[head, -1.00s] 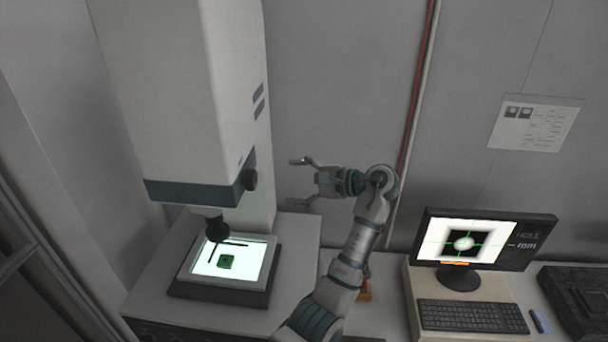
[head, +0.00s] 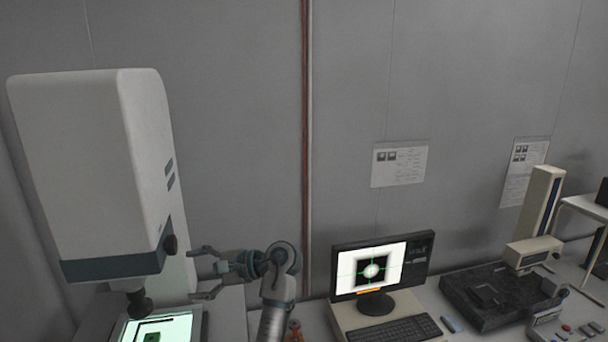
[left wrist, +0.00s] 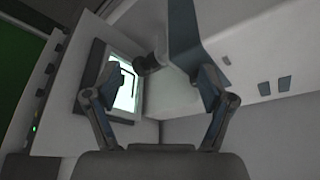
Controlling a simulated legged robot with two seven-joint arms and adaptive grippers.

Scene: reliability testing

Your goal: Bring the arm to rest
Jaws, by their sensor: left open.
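My left gripper (head: 204,273) is open and empty in the head view, its fingers spread and pointing left toward the microscope-like measuring machine (head: 85,170). It is to the right of the machine's head, apart from it. In the left wrist view, both fingers of the gripper (left wrist: 160,82) are spread with nothing between them. The machine's lit stage (head: 180,326) is low at the left of the head view, with a small green part (head: 152,337) on it, cut by the frame's lower edge. My right gripper is not in view.
A monitor (head: 381,268) and a keyboard (head: 394,330) stand right of the arm. Farther right are a dark flat plate (head: 480,312) with a tall beige column instrument (head: 541,203) and a control box with buttons (head: 566,328). Papers (head: 399,163) hang on the wall.

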